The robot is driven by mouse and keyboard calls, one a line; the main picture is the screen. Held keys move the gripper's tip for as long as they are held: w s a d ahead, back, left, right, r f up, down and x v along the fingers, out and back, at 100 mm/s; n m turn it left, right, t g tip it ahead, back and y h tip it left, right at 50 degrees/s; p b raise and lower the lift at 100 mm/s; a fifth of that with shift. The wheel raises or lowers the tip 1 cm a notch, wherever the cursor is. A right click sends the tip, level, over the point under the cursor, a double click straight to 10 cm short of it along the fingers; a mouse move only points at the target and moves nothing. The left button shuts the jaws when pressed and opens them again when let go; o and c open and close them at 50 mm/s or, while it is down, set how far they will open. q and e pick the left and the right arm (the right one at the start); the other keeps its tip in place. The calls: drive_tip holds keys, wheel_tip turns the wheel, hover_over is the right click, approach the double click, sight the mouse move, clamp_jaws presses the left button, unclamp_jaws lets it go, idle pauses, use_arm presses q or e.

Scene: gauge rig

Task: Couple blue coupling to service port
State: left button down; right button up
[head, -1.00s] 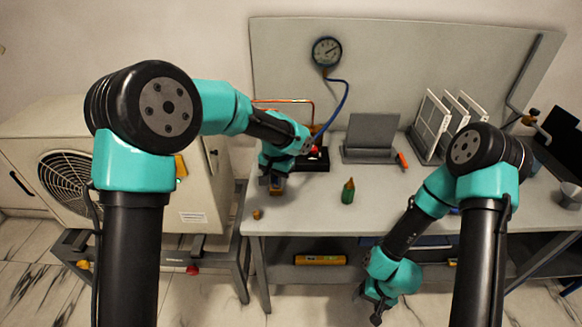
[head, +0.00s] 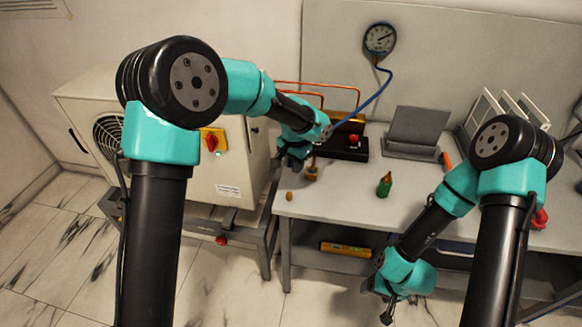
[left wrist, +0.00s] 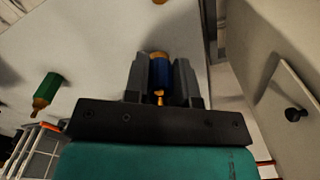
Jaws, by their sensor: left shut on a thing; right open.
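My left gripper (head: 290,158) is over the bench's left edge, beside the outdoor unit. In the left wrist view its jaws (left wrist: 160,82) are shut on the blue coupling (left wrist: 160,71), a blue cylinder with brass-coloured ends. The coupling is hard to make out in the head view. A small brass-coloured piece (head: 312,174) is just right of the left gripper. I cannot tell which part is the service port. My right gripper (head: 385,302) is open and empty, low in front of the bench.
The outdoor unit (head: 222,178) stands left of the bench. A green brass-tipped piece (head: 384,185) and a small brass-coloured piece (head: 289,197) are on the bench (head: 345,203). A black base with a red knob (head: 353,140) is behind. A blue hose leads from the gauge (head: 380,39).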

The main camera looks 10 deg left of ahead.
use_arm(q)
drive_tip(key=shift+w+d+r+m, duration=0.15)
drive_tip(key=shift+w+d+m, duration=1)
drive_tip(key=shift+m, duration=1.35)
drive_tip(key=shift+w+d+r+m, duration=0.15)
drive_tip(key=shift+w+d+m, duration=0.5)
drive_tip(key=shift+w+m, duration=1.45)
drive_tip(key=shift+w+d+r+m, duration=0.15)
drive_tip(key=shift+w+d+m, duration=0.8)
drive_tip(key=shift+m, duration=1.95)
drive_tip(key=shift+f, duration=2.6)
drive_tip(key=shift+f, duration=1.4)
drive_tip(key=c, duration=1.1)
unclamp_jaws()
drive_tip(key=shift+o, duration=0.3)
